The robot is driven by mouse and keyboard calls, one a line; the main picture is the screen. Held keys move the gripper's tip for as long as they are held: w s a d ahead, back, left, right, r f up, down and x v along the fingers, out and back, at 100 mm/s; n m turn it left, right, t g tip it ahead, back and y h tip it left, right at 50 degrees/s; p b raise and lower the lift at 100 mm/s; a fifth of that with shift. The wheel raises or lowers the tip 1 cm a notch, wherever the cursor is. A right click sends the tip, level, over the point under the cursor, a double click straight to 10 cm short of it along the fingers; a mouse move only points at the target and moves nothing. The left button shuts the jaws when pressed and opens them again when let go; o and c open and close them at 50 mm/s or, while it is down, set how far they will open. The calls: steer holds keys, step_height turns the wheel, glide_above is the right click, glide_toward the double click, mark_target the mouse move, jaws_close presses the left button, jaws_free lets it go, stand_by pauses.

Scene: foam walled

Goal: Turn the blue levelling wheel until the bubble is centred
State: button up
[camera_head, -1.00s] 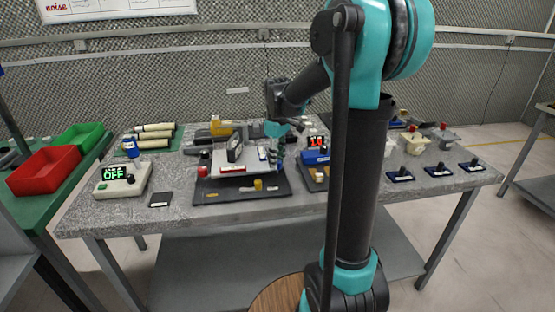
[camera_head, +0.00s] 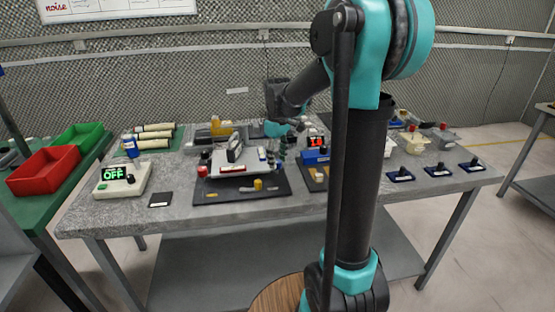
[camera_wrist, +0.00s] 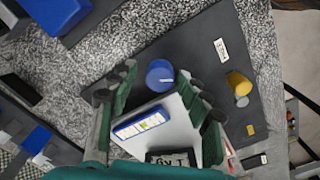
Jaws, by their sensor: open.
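The blue levelling wheel (camera_wrist: 160,75) is round, with a white mark on its top. In the wrist view it lies between the fingertips of my gripper (camera_wrist: 158,80), which is open around it; I cannot tell whether either finger touches it. A white plate (camera_wrist: 180,127) extends from beside the wheel, carrying a blue-edged vial block (camera_wrist: 140,123). The bubble is too small to make out. In the head view my gripper (camera_head: 280,150) is over the right end of the white plate (camera_head: 235,170), and I cannot clearly pick out the wheel there.
The plate stands on a dark mat (camera_head: 240,192). A yellow knob (camera_wrist: 238,85) stands on it. A blue block (camera_head: 315,156) is close right of my gripper. A dark-bodied instrument (camera_head: 234,148) stands on the plate. A display box (camera_head: 122,180) reads OFF at the left.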

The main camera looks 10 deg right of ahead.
mark_target(277, 161)
steer(key=shift+r, duration=4)
step_height(277, 161, up, 9)
steer(key=n, duration=0.6)
step_height(277, 161, down, 17)
steer(key=shift+f, duration=0.2)
steer(key=shift+c, duration=0.5)
